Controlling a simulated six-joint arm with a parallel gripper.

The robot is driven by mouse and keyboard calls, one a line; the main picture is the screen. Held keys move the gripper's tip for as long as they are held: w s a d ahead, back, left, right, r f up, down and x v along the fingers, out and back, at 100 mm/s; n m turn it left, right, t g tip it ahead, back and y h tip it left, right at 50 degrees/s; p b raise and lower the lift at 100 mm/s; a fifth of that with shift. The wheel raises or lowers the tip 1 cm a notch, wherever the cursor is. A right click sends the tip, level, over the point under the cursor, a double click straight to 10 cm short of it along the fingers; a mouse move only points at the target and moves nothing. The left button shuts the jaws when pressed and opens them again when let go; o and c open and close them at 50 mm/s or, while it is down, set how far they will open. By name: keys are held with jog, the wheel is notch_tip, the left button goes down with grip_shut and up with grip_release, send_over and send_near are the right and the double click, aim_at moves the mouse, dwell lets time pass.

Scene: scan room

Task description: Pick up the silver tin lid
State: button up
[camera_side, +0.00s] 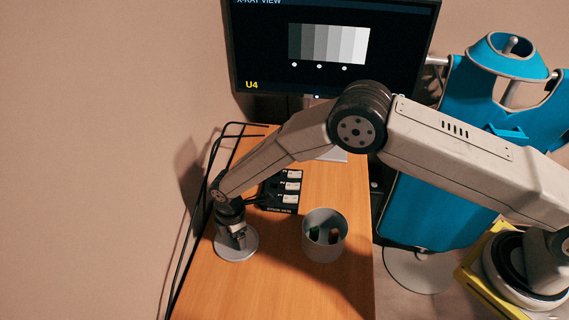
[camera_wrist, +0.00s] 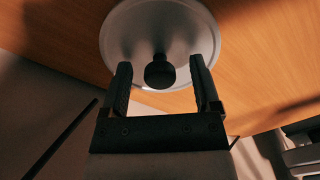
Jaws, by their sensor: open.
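The silver tin lid (camera_side: 232,250) lies flat on the wooden table, left of the grey tin. It is a round disc with a dark knob in its middle; in the wrist view the lid (camera_wrist: 125,35) fills the top centre and the knob (camera_wrist: 160,73) shows between my fingers. My gripper (camera_side: 236,240) is right over the lid in the side view and hides part of it. In the wrist view my gripper (camera_wrist: 161,75) is open, with one finger on each side of the knob and a gap to both. I cannot tell whether the fingertips touch the lid.
The open grey tin (camera_side: 324,240) stands right of the lid with small dark and brown things inside. A black block with white labelled slots (camera_side: 285,190) and cables lie behind. A monitor (camera_side: 330,50) stands at the back. The table (camera_side: 290,285) is clear in front.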

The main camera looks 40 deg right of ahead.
jog(key=shift+c, duration=0.2)
grip_shut()
jog(key=shift+r, duration=0.15)
dwell(0.3)
jog(key=shift+r, duration=0.8)
jog(key=s+d+r, duration=0.6)
jog(key=s+r, duration=0.5)
jog(key=s, duration=0.1)
jog(key=shift+s, duration=0.3)
jog(key=shift+r, duration=0.1)
